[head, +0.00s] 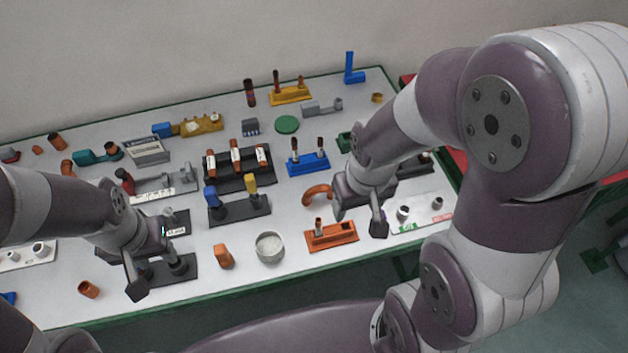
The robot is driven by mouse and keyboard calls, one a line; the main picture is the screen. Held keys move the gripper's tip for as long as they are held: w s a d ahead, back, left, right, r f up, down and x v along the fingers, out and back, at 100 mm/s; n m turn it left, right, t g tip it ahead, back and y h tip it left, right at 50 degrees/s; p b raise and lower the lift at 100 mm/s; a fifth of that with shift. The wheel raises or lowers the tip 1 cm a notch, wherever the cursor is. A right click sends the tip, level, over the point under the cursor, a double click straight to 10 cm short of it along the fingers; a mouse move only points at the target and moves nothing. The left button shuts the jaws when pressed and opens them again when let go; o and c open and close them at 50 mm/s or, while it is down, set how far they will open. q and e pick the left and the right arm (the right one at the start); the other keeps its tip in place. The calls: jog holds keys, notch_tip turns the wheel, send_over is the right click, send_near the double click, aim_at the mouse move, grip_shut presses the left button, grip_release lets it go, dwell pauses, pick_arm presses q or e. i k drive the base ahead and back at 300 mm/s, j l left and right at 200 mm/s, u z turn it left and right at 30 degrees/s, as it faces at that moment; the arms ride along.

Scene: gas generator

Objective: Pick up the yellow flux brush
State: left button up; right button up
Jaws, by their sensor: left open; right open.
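A yellow-handled tool (250,185), which looks like the yellow flux brush, stands upright in a dark holder (228,213) near the middle of the table. A blue-handled tool (210,196) stands to its left in the same holder. My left gripper (154,262) is open over the left front of the table, left of the holder and apart from the brush. My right gripper (360,216) is open and looks empty, to the right of the holder and apart from the brush.
A grey round dish (269,247) and an orange block (331,235) lie in front of the holder. A black rack (238,168) with red-brown tools stands behind it, and a blue stand (307,163) to its right. The table's green front edge (200,302) is near.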

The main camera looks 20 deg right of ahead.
aim_at(251, 186)
jog(key=u, duration=1.25)
jog(key=z, duration=1.3)
jog(key=i+u, duration=0.1)
jog(key=u, duration=0.25)
jog(key=i+u, duration=0.1)
jog(key=u, duration=0.25)
jog(key=i+l+u, duration=0.1)
jog(key=u, duration=0.3)
